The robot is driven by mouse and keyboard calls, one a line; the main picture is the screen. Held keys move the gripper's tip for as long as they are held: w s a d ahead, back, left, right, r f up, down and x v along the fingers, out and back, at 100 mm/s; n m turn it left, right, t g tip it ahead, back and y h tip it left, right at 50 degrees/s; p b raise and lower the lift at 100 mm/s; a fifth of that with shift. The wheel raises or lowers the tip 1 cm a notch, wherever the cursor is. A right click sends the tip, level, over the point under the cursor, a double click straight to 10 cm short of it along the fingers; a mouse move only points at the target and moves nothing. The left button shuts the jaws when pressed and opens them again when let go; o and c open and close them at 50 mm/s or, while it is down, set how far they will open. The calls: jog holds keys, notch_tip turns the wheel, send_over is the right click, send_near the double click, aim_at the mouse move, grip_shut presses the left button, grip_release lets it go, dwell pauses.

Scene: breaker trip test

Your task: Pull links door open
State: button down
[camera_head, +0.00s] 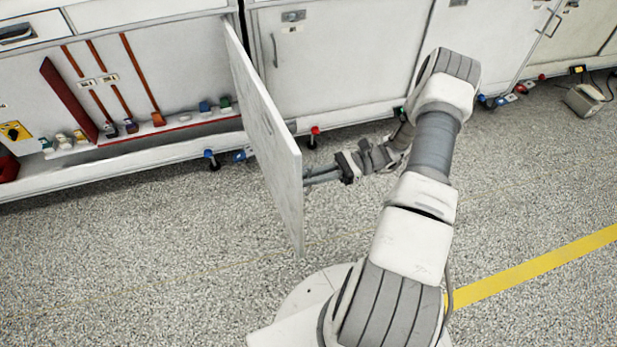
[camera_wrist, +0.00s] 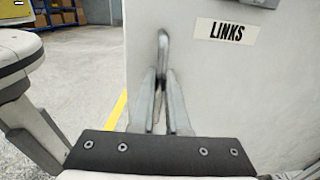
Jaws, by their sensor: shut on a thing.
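The links door (camera_head: 265,130) is a white panel standing swung far out from the cabinet front in the head view. In the wrist view the door (camera_wrist: 240,90) carries a LINKS label (camera_wrist: 226,31) and a grey bar handle (camera_wrist: 162,50). My gripper (camera_head: 312,177) is at the right side of the door, at its outer part. In the wrist view my gripper (camera_wrist: 160,98) has its fingers closed around the lower part of the handle. The handle itself is hidden behind the door edge and fingers in the head view.
The open compartment (camera_head: 120,85) shows red-brown bars and several coloured terminals. A closed cabinet door (camera_head: 340,55) stands to the right. Small coloured knobs on posts stick out near the floor, one red (camera_head: 314,130). The speckled floor (camera_head: 130,260) is clear at left.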

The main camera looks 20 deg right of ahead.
jog(key=shift+w, duration=0.15)
jog(key=c, duration=1.2)
grip_release()
jog(key=d, duration=0.5)
jog(key=s+d, duration=0.1)
jog(key=d, duration=0.5)
jog(key=d+p, duration=0.1)
jog(key=d, duration=0.5)
jog(key=shift+s+d, duration=0.2)
jog(key=shift+s, duration=0.05)
